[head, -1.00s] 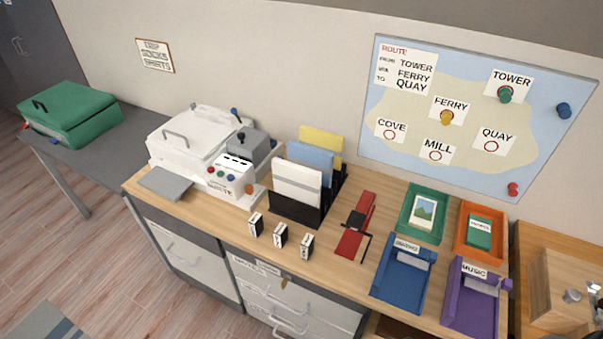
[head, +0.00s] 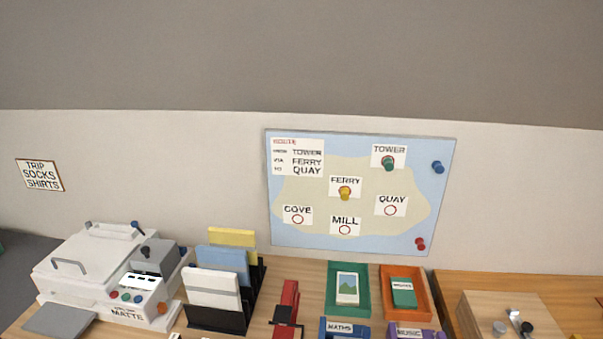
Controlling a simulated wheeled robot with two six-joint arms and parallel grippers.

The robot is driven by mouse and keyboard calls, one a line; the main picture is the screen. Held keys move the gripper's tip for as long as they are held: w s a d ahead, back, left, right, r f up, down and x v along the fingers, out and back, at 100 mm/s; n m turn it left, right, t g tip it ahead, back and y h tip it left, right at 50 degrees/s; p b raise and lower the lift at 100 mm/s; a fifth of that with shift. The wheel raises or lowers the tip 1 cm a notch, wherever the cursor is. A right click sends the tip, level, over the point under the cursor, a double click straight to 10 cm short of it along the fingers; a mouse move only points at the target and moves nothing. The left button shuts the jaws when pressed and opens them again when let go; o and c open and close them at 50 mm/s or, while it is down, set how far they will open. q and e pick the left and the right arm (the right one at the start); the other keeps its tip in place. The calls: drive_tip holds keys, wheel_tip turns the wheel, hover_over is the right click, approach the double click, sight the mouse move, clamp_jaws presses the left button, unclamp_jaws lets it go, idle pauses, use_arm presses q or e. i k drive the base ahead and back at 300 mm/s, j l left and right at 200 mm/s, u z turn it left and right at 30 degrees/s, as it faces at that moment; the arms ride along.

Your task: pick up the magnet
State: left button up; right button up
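Several round magnets are on the map board (head: 350,140) on the wall in the head view. A green magnet (head: 388,163) is at the TOWER label, and a yellow magnet (head: 344,193) is at FERRY. A blue magnet (head: 437,167) is at the board's upper right edge, and a red magnet (head: 420,244) is at its lower right. QUAY (head: 390,211), MILL (head: 344,230) and COVE (head: 297,219) show empty red rings. The route card (head: 297,158) reads TOWER, FERRY, QUAY. Neither of my grippers is in view.
The desk below holds a white machine (head: 88,258), a file rack (head: 215,319) with cards, a red tool (head: 288,305), and green (head: 333,290) and orange (head: 418,283) trays. A wooden box (head: 480,307) stands at the right.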

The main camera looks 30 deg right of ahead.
sight(420, 241)
drive_tip(key=k+j+z, duration=0.1)
drive_tip(key=z, duration=1.75)
